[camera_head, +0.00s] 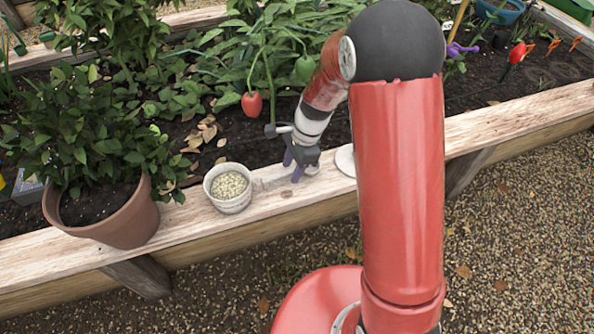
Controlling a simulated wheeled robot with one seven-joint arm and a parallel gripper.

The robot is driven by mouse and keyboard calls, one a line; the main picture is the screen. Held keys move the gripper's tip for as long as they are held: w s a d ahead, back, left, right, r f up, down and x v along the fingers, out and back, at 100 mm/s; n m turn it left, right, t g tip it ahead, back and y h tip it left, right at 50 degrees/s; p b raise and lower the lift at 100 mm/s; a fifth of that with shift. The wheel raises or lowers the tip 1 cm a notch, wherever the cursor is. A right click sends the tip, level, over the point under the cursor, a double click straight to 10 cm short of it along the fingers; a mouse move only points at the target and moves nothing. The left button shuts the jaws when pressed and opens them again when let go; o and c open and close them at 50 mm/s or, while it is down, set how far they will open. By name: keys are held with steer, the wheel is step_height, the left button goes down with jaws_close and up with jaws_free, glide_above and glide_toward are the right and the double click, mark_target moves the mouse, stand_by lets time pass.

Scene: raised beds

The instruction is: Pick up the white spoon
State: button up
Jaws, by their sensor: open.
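My gripper (292,166) is over the plank rim of the raised bed, with its dark purple fingertips pointing down and apart. It is open, and I see nothing held between the fingers. I cannot clearly make out the white spoon. A faint pale shape (268,184) lies on the plank between the white bowl and my gripper, but it blends with the wood and I cannot tell what it is. My own arm covers part of the plank to the right.
A white bowl (229,205) of pale pellets stands left of my gripper. A large terracotta pot (118,228) with a leafy plant is farther left. A white round thing (346,158) is partly behind my arm. A red pepper (252,104) hangs behind the plank (200,232).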

jaws_close()
steer(key=shift+r, duration=0.15)
